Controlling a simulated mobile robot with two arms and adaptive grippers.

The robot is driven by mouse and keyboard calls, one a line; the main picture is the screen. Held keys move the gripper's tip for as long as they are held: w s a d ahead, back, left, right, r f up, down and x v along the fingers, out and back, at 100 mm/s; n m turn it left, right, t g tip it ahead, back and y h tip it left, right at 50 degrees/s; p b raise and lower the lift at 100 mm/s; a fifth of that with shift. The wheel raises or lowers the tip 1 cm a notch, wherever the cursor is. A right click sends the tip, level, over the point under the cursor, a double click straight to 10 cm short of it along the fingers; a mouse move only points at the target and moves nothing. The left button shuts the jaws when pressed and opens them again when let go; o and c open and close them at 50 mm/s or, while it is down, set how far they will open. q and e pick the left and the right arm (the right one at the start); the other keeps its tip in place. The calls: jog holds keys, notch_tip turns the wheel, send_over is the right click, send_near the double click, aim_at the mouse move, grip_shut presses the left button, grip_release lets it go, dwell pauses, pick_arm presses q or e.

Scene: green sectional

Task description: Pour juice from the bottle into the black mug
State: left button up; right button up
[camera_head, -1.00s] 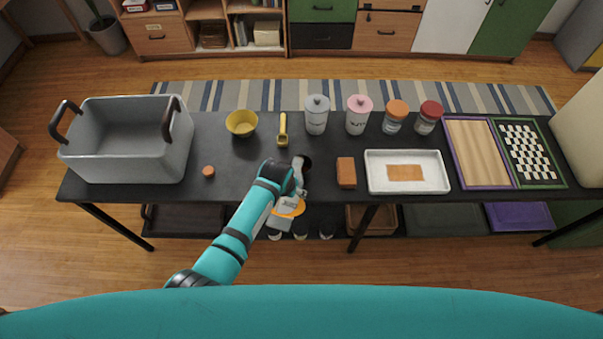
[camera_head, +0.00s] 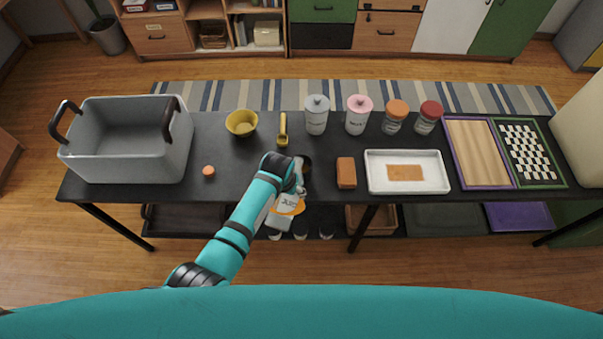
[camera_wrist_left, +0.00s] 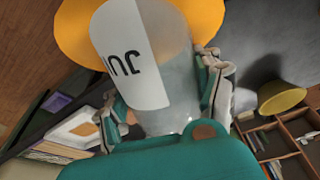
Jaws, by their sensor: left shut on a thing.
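The juice bottle (camera_head: 289,211) has a white label and an orange part, and it is tilted over the front of the table. My left gripper (camera_wrist_left: 162,88) is shut on it, and in the left wrist view the bottle's label (camera_wrist_left: 125,55) sits between the two fingers. The black mug (camera_head: 306,163) stands on the table beside the bottle's upper end and is partly hidden by the gripper and bottle. I cannot tell whether juice is flowing. My right gripper is not in view.
An orange cap (camera_head: 208,171) and a grey basket (camera_head: 127,165) are to the left. A yellow bowl (camera_head: 241,123), scoop (camera_head: 283,130) and several canisters stand behind. A brown block (camera_head: 346,172) and white tray (camera_head: 407,187) are to the right.

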pick_arm(q)
jog(key=shift+r+g, duration=0.25)
jog(key=shift+g, duration=0.05)
jog(key=shift+f, duration=0.1)
dwell(0.6)
jog(key=shift+f+t, duration=0.2)
jog(key=shift+t, duration=0.2)
jog(key=shift+w+f+t, duration=0.1)
jog(key=shift+f+t, duration=0.15)
jog(key=shift+t, duration=0.25)
jog(key=shift+w+d+f+t+h+b, duration=0.15)
jog(key=shift+t+h+b, duration=0.15)
jog(key=shift+t+b, duration=0.15)
jog(key=shift+t, duration=0.35)
jog(key=shift+w+r, duration=0.1)
jog(key=shift+r, duration=0.1)
